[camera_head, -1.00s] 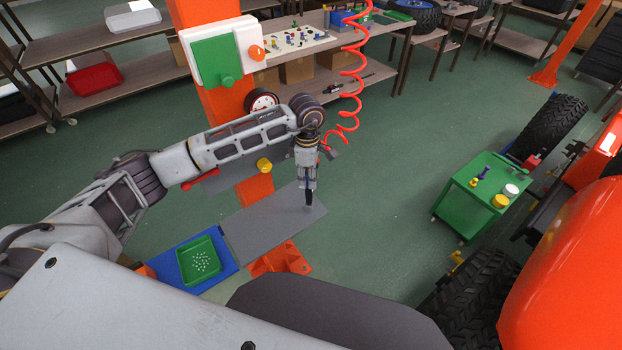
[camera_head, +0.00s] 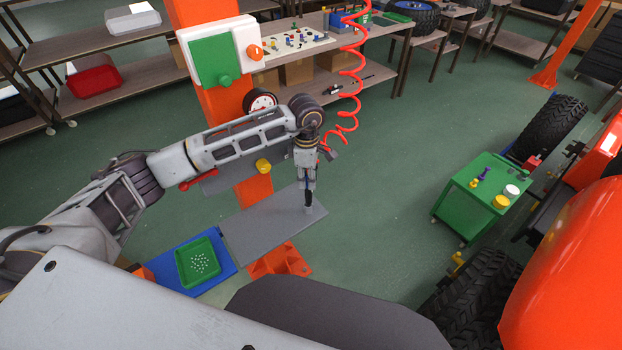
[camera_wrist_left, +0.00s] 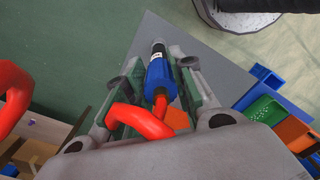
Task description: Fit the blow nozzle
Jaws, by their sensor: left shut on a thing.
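My left gripper (camera_head: 308,184) is shut on a blue part with a black tip (camera_wrist_left: 160,72), pointing down over the outer end of the grey plate (camera_head: 265,225). A red hose (camera_wrist_left: 140,120) runs from the back of this blue part in the left wrist view. The coiled red hose (camera_head: 350,90) hangs down behind the gripper in the head view. A small grey shape shows at the tip over the plate; I cannot tell whether it is a separate nozzle or whether they touch. My right gripper is not in view.
A green tray (camera_head: 198,262) of small white pieces sits on a blue panel beside the plate. An orange post (camera_head: 215,90) carries a gauge (camera_head: 260,101). A green cart (camera_head: 475,205) with small items stands at right. The floor between is clear.

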